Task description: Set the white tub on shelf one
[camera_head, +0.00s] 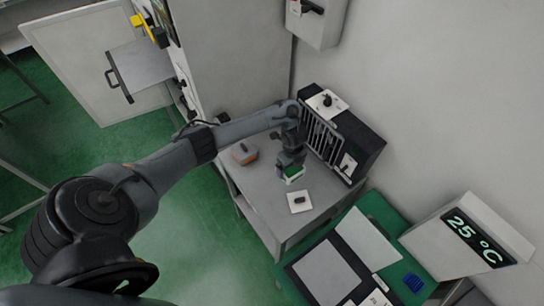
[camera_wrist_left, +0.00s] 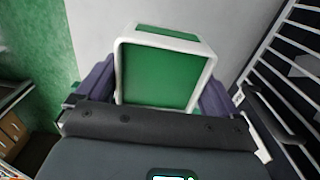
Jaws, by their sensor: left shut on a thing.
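My left gripper (camera_head: 291,166) is shut on a white tub (camera_head: 293,174) with green faces, held over the grey table. In the left wrist view the tub (camera_wrist_left: 160,68) sits between the purple fingers of the gripper (camera_wrist_left: 158,95), its white rim around a green face. A black unit with pale slatted bars (camera_head: 320,135) stands just right of the gripper; its bars also show in the left wrist view (camera_wrist_left: 275,65). I cannot tell which part of it is shelf one. My right gripper is not in view.
On the grey table (camera_head: 262,190) are an orange-and-grey object (camera_head: 244,153) and a white plate with a dark knob (camera_head: 299,201). A green table (camera_head: 385,217) stands at lower right, near a 25 °C display (camera_head: 478,238). A tall grey cabinet (camera_head: 235,50) stands behind.

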